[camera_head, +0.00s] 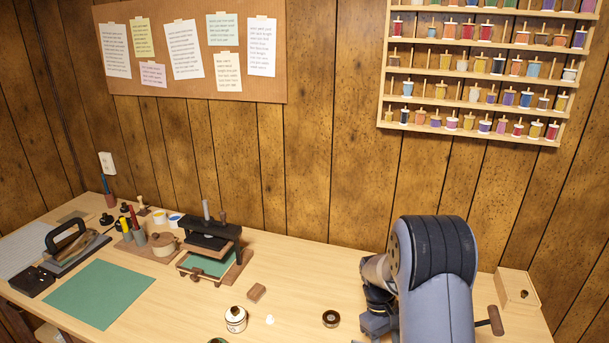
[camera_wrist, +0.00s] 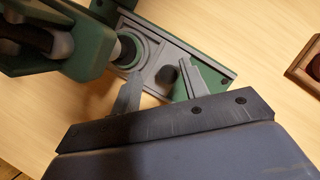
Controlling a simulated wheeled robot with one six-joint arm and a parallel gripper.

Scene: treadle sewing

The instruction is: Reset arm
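My arm (camera_head: 435,270) stands at the right of the table in the head view and hides part of the tabletop behind it. In the wrist view my gripper (camera_wrist: 157,78) has its two grey fingers apart, with nothing seen held between them. A green and grey machine (camera_wrist: 90,45) lies beyond the fingertips, with a round dark knob or hole near the right finger. I cannot tell whether the fingers touch it.
The wooden table (camera_head: 290,270) holds a green mat (camera_head: 100,293), a small press (camera_head: 210,250), a lidded jar (camera_head: 236,319), a dark roll (camera_head: 331,319) and a wooden box (camera_head: 517,288). A thread rack (camera_head: 480,70) hangs on the wall. The table's middle is mostly clear.

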